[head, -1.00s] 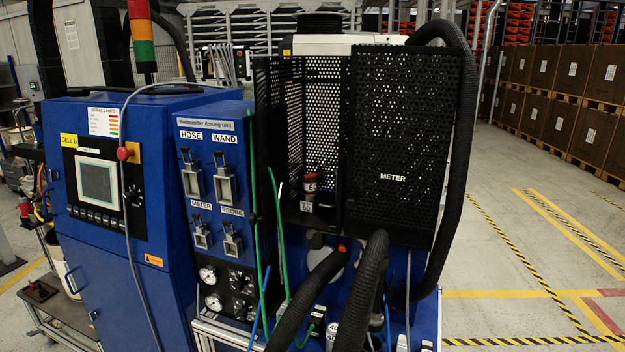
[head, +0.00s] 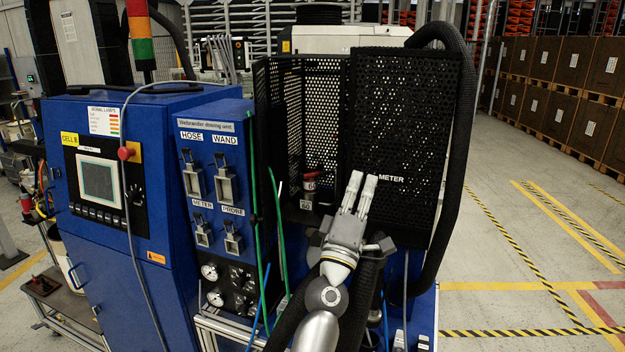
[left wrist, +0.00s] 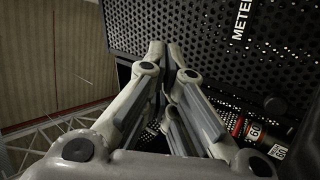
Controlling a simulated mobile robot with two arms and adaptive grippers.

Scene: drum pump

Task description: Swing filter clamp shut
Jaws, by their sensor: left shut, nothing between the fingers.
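I cannot make out the filter clamp for certain in either view. A small dark red cylinder (head: 310,184) with a "60" label stands at the opening of the black perforated cage (head: 322,95). It also shows at the lower right in the left wrist view (left wrist: 236,126). My left gripper (head: 362,182) is shut and empty, fingers pointing up, in front of the black perforated panel (head: 405,120) marked METER, to the right of the cylinder. In the left wrist view my fingertips (left wrist: 167,55) lie before this panel; contact cannot be told. My right gripper is not in view.
A thick black hose (head: 462,150) loops down the panel's right side. Other hoses below are partly hidden behind my left arm. Green cables (head: 277,225) hang left of the cage. The blue dosing unit (head: 212,180) stands left; floor at right is clear.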

